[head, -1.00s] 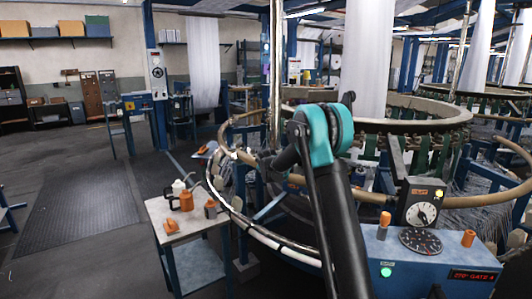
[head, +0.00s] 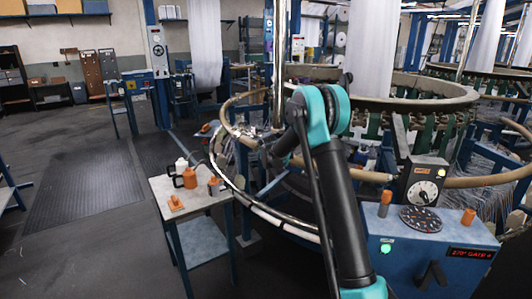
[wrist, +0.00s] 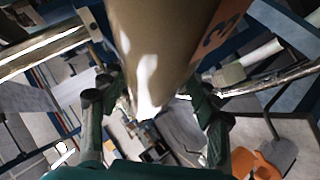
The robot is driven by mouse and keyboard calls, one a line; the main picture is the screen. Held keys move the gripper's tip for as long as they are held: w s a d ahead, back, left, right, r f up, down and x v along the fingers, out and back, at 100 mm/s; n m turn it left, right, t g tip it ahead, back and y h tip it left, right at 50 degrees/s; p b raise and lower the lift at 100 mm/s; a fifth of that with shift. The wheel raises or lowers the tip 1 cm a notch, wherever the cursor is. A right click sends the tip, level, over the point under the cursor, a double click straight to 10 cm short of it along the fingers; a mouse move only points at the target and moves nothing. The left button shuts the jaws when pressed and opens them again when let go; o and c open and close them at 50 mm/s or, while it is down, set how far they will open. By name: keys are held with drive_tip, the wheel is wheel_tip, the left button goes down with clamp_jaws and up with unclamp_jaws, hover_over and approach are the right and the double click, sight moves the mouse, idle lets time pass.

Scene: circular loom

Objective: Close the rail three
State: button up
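A tan, rounded rail (wrist: 165,35) with pale glossy patches fills the upper middle of the wrist view, very close to the camera. An orange tag (wrist: 222,35) marked with a 3 sits beside it on the right. My gripper (wrist: 158,100) has its dark green fingers spread apart, one on each side of the rail's narrowing lower end. Whether either finger touches the rail I cannot tell. In the head view, my arm covers part of the loom ring (head: 232,178), and my gripper's fingers cannot be made out there.
A blue control box (head: 360,240) with dials and a red display stands at the right front. A small side table (head: 212,225) with orange items and a white bottle stands left of the ring. A steel post (head: 279,70) rises behind my arm. The left floor is open.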

drive_tip(key=shift+r, duration=0.15)
drive_tip(key=v, duration=1.2)
drive_tip(key=s+d+f+m+g+h, duration=0.1)
drive_tip(key=s+d+f+m+g, duration=0.15)
drive_tip(key=s+d, duration=0.65)
drive_tip(key=s+d+f+m+g, duration=0.1)
drive_tip(key=s+d+m, duration=0.35)
drive_tip(key=s, duration=0.85)
drive_tip(key=s+d+f+m+g, duration=0.1)
drive_tip(key=s+f, duration=0.2)
drive_tip(key=s, duration=0.6)
drive_tip(key=s+d+f+m+g, duration=0.1)
drive_tip(key=s+d+f+m, duration=0.1)
drive_tip(key=s, duration=0.7)
drive_tip(key=s+d+f+m+g, duration=0.2)
drive_tip(key=s+f, duration=0.3)
drive_tip(key=s, duration=0.4)
drive_tip(key=shift+s, duration=0.15)
